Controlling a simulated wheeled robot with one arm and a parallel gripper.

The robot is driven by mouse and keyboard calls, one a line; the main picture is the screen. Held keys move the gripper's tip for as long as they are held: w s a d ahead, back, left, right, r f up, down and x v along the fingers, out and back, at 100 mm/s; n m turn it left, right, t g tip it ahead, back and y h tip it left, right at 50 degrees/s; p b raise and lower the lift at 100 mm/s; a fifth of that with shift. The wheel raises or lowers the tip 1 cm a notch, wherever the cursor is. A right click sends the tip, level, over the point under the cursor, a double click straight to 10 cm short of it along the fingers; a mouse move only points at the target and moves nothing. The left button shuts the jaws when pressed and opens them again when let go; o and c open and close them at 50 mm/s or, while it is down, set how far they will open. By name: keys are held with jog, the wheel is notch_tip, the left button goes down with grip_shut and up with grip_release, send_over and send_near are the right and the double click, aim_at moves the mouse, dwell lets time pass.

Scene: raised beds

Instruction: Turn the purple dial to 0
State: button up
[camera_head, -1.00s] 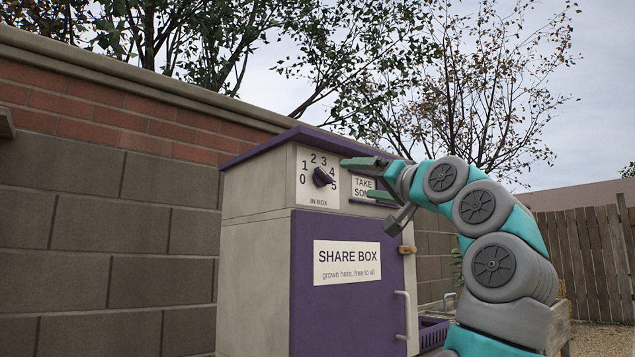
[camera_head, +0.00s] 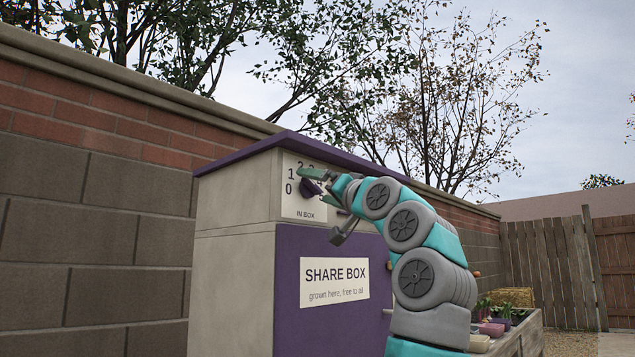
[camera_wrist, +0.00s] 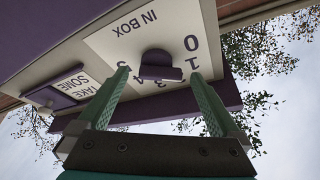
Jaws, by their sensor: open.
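The purple dial (camera_head: 310,188) is on a white panel (camera_head: 297,212) marked "IN BOX" on the upper front of the share box (camera_head: 234,290). My gripper (camera_head: 316,186) is at the dial, with one finger above it and one at its lower right. In the wrist view the dial (camera_wrist: 158,66) shows between the tips of my open fingers (camera_wrist: 161,74), with a gap on each side. The 0 and 1 show clearly in the wrist view. My fingers partly cover the higher numbers. I cannot tell which number the dial points to.
A second panel reading "TAKE SOME" (camera_wrist: 72,84) with its own dark control sits beside the dial panel. The purple roof edge (camera_head: 300,142) overhangs above. A block wall (camera_head: 95,240) stands left and behind. A planter (camera_head: 520,338) stands at the right.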

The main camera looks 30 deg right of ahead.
jog(key=shift+w+a, duration=0.1)
jog(key=shift+w, duration=0.25)
jog(key=shift+c, duration=0.2)
jog(key=c, duration=1.3)
jog(key=shift+c, duration=0.2)
jog(key=shift+n, duration=0.5)
jog(key=n+y+p, duration=0.1)
jog(key=n, duration=0.1)
jog(key=n+y, duration=0.2)
jog(key=n+y+p, duration=0.1)
jog(key=n, duration=0.2)
jog(key=shift+d+p, duration=0.25)
jog(key=shift+p, duration=0.05)
jog(key=shift+f+n+g+y+p, duration=0.1)
jog(key=shift+n+g+y+p, duration=0.45)
jog(key=shift+n+y, duration=0.9)
jog(key=shift+n+h, duration=0.35)
jog(key=shift+n, duration=0.2)
